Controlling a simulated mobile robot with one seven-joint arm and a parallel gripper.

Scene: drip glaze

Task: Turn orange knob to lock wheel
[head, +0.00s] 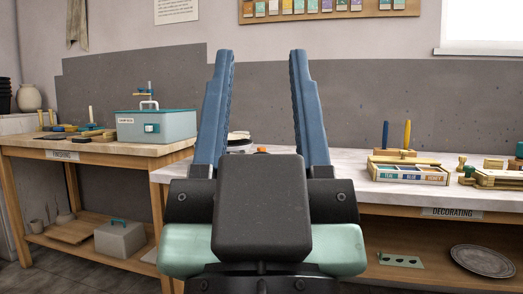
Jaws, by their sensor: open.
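My gripper (262,54) is open and empty in the middle of the head view, its two blue fingers pointing up and well apart. A small orange knob (262,149) shows low between the fingers, just above the dark gripper body. Beside it on the left is part of a round, flat thing (238,136), pale with a dark rim, which may be the wheel. Both lie beyond the gripper on the white-topped decorating table (360,203). The gripper body hides most of the area around the knob, so I cannot tell how it joins the wheel.
A grey-teal box (172,128) stands on the wooden finishing table (110,155) at left. On the decorating table's right side are a tray of coloured blocks (408,174) and upright blue and yellow tools (407,134). A dark round plate (482,261) lies on the lower shelf.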

